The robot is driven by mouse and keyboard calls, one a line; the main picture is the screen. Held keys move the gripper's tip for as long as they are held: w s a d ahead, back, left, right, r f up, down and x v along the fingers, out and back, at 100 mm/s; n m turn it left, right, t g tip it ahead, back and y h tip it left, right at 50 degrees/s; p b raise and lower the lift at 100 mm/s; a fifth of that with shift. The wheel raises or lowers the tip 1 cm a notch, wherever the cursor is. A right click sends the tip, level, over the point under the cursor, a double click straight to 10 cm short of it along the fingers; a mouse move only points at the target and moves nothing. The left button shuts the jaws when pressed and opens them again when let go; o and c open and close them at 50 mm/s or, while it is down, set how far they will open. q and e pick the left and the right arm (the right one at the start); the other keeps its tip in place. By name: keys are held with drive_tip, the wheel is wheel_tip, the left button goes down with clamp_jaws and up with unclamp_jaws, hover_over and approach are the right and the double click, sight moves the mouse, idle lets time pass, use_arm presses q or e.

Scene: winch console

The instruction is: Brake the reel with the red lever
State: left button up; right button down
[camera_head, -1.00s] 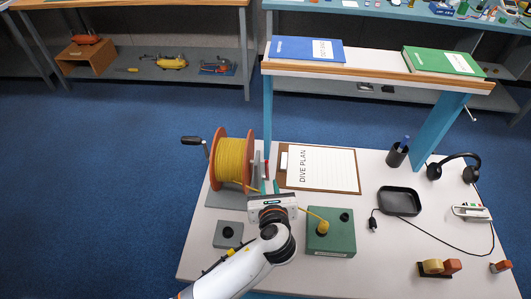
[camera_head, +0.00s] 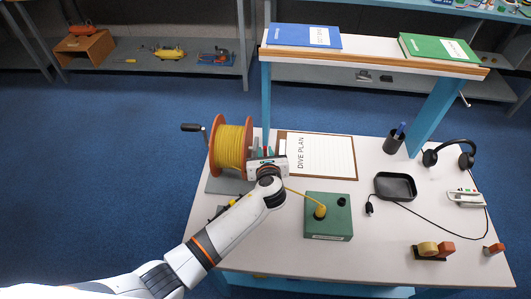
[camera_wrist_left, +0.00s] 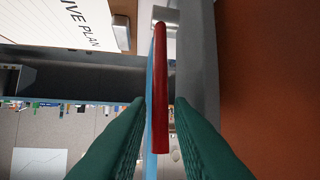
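The red lever (camera_wrist_left: 161,90) stands in the left wrist view beside a grey upright plate, with the orange reel flange filling the right side. My left gripper (camera_wrist_left: 160,101) is open, its two green fingers on either side of the lever's near end, with a narrow gap to each side. In the head view the reel (camera_head: 232,147) of yellow line stands at the table's left. My left gripper (camera_head: 266,152) is just right of its flange and largely hides the lever. My right gripper is not in view.
A green box (camera_head: 328,215) with a yellow cable plugged in sits right of my left arm. A clipboard marked DIVE PLAN (camera_head: 320,158) lies behind the gripper. A black tray (camera_head: 395,186) and headphones (camera_head: 450,155) are farther right. A raised shelf (camera_head: 375,55) spans the back.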

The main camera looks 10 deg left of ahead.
use_arm(q)
clamp_jaws()
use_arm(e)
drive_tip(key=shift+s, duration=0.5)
